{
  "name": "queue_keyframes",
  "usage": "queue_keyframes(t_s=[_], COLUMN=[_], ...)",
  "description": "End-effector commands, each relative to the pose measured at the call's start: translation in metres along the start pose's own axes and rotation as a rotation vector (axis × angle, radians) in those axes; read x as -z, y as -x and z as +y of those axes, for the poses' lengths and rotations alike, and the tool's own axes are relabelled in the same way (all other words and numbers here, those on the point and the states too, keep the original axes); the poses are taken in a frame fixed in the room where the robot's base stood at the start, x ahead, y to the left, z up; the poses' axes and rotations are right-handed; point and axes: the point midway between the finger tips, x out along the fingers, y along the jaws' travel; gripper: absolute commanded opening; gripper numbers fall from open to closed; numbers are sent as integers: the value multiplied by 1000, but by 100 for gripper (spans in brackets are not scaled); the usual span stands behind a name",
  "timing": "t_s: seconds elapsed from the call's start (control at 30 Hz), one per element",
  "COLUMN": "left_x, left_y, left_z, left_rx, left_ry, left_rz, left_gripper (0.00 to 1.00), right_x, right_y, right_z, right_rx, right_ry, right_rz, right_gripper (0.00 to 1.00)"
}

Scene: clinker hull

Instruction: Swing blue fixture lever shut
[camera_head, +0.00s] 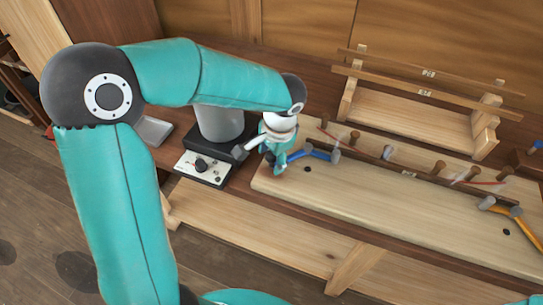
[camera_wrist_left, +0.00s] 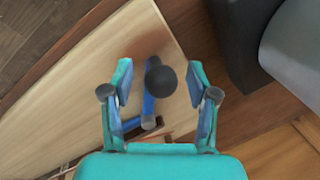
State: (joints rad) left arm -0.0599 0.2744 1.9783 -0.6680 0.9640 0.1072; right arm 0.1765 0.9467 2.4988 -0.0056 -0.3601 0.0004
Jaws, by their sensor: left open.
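The blue fixture lever (camera_head: 318,154) is at the left end of the pale wooden board (camera_head: 395,205). In the left wrist view, the blue lever (camera_wrist_left: 148,108) ends in a round dark knob (camera_wrist_left: 160,81). My left gripper (camera_head: 268,160) is above the board's left end, next to the lever. In the left wrist view, my left gripper (camera_wrist_left: 160,75) is open, with the knob between its two fingers and a gap on both sides. Contact is not visible. My right gripper is not in view.
A dark strip (camera_head: 410,174) with several pegs runs along the board. A wooden rack (camera_head: 415,110) stands behind. A black-and-white box with a knob (camera_head: 203,167) and a grey cylinder (camera_head: 218,122) are close left of the gripper.

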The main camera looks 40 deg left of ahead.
Motion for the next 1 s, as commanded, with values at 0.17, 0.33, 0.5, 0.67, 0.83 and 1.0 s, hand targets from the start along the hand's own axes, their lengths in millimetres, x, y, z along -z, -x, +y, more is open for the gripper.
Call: queue_keyframes(t_s=[0.17,0.33,0.5,0.67,0.83,1.0], left_x=[-1,-1,-1,-1,-1,0], left_y=[-6,-6,-5,-5,-5,-5], left_z=[0,0,0,0,0,0], left_rx=[0,0,0,0,0,0], left_ry=[1,1,1,1,1,1], left_rz=[0,0,0,0,0,0], left_gripper=[59,59,36,9,0,0], right_x=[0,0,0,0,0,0], right_y=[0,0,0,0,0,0], right_z=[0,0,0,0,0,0], right_rx=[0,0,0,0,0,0], right_ry=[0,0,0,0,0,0], right_rz=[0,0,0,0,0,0], right_gripper=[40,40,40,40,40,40])
